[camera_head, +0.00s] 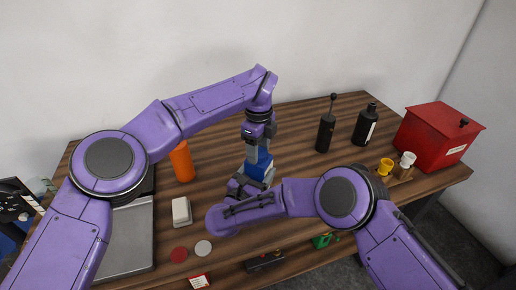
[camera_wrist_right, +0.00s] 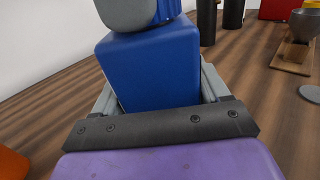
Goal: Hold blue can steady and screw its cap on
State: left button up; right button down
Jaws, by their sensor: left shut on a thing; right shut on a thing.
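The blue can (camera_head: 259,169) stands over the wooden table near its middle, and its blue body fills the centre of the right wrist view (camera_wrist_right: 150,68). My right gripper (camera_head: 245,188) is shut on the can's body, with a grey finger on each side of it. My left gripper (camera_head: 253,150) comes down from above and is shut at the top of the can. In the right wrist view a grey fingertip of it (camera_wrist_right: 130,12) lies against a blue piece above the can's body, which looks like the cap. The contact between cap and can is mostly hidden.
An orange cylinder (camera_head: 182,162) and a white block (camera_head: 181,211) stand to the left. Black bottles (camera_head: 326,132), a yellow cup (camera_head: 385,166) and a red box (camera_head: 440,136) are to the right. Red (camera_head: 178,254) and grey (camera_head: 203,248) discs lie at the front.

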pick_arm(q)
jog(key=m, duration=0.6)
jog(key=shift+s+f+m, duration=0.1)
jog(key=shift+m, duration=0.2)
jog(key=m, duration=0.6)
jog(key=shift+d, duration=0.1)
pick_arm(e)
jog(key=shift+d, duration=0.1)
pick_arm(q)
jog(key=m, duration=0.6)
jog(key=shift+m, duration=0.4)
jog(key=m, duration=0.6)
jog(key=shift+s, duration=0.1)
jog(key=o, duration=1.2)
jog(key=shift+c, duration=0.2)
